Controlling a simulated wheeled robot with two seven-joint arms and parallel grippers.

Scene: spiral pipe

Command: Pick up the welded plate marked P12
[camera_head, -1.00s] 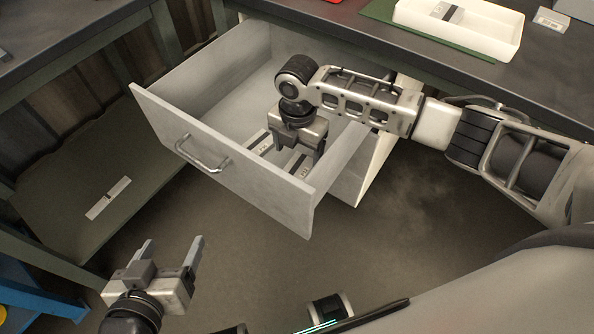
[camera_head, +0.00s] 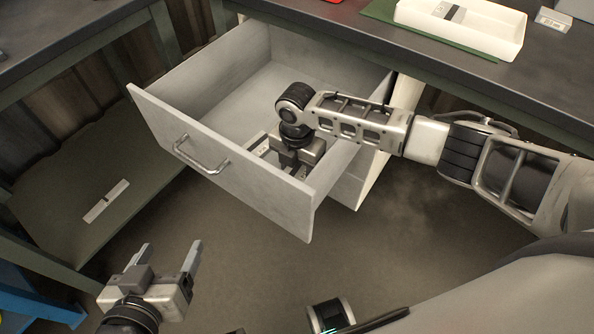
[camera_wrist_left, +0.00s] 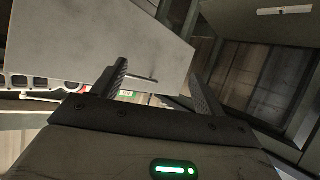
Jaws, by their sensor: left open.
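The open grey drawer (camera_head: 222,165) holds small welded plates. One plate (camera_head: 258,144) shows at the left of my right gripper (camera_head: 292,170). Another plate lies under that gripper and is mostly hidden by it. I cannot read P12 on either. My right gripper points down low inside the drawer, near its front right corner; its fingertips are too hidden to tell whether it holds anything. My left gripper (camera_head: 169,246) is open and empty, outside the drawer and below its front. In the left wrist view its fingers (camera_wrist_left: 160,85) are apart, with the drawer (camera_wrist_left: 145,38) beyond.
A light plate (camera_head: 107,200) lies on the low shelf (camera_head: 60,205) at left. On the worktop, a white tray (camera_head: 480,33) holds a small piece, and another small plate (camera_head: 553,20) lies to its right. The drawer walls surround my right gripper. Open floor lies below.

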